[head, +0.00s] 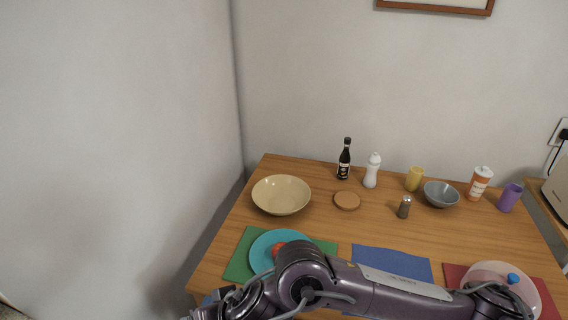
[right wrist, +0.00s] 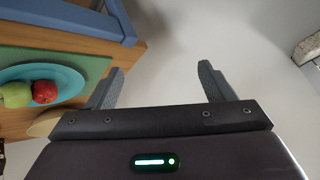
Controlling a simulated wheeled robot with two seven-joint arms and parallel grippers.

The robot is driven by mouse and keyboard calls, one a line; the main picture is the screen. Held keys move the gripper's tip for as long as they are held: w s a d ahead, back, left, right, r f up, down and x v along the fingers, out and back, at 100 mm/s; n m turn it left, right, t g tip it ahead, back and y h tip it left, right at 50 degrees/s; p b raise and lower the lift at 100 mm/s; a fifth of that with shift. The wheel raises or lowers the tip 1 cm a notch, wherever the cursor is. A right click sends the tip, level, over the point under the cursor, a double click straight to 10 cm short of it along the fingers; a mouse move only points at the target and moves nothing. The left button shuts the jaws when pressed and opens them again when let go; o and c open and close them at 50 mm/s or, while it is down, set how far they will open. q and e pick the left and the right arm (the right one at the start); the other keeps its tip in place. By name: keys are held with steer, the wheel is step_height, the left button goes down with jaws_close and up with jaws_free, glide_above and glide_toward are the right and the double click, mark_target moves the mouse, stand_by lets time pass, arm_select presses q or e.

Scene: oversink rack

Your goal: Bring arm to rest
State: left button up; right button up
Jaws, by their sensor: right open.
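My right arm (head: 370,290) stretches across the bottom of the head view, in front of the near edge of the wooden table (head: 330,232) and partly covering it. Its hand end is at the lower left and is cut off there. In the right wrist view my right gripper (right wrist: 162,75) is open, with nothing between its fingers. Plain pale surface shows beyond the fingers. The teal plate (right wrist: 68,76) with a green apple (right wrist: 15,95) and a red apple (right wrist: 44,91) lies left of the fingers, on the green mat (right wrist: 95,65). My left gripper is not in view.
A tan bowl (head: 281,194), dark bottle (head: 344,160), white bottle (head: 372,171), yellow cup (head: 414,179), grey bowl (head: 441,194) and purple cup (head: 510,197) stand at the back. A blue frame (right wrist: 75,15) is close to the gripper. The wall is at left.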

step_height(320, 180, up, 5)
steer(key=a+t+y, duration=0.1)
steer(key=a+y, duration=0.1)
steer(key=a, duration=0.1)
steer(key=w+d+m+t+h, duration=0.2)
steer(key=w+d+t, duration=0.15)
steer(key=d, duration=0.75)
steer(key=s+d+f+g+h, duration=0.2)
steer(key=s+d+f, duration=0.15)
steer(key=d, duration=0.45)
steer(key=s+d+f+m+g+h, duration=0.1)
steer(key=s+d+f+h, duration=0.2)
steer(key=d, duration=0.5)
steer(key=s+d+f+g+h, duration=0.25)
steer(key=d+f, duration=0.25)
steer(key=d, duration=0.3)
steer(key=s+f+g, duration=0.1)
steer(key=s+f, duration=0.2)
steer(key=f, duration=2.8)
steer(key=s+d+f, duration=0.2)
steer(key=s+f, duration=0.6)
steer(key=s, duration=0.1)
steer(key=s+d+f+g, duration=0.1)
steer(key=s+d+f, duration=0.1)
steer(key=s+f, duration=0.7)
steer(key=shift+s+f+y, duration=0.2)
steer(key=shift+s+y, duration=0.15)
steer(key=shift+s, duration=0.35)
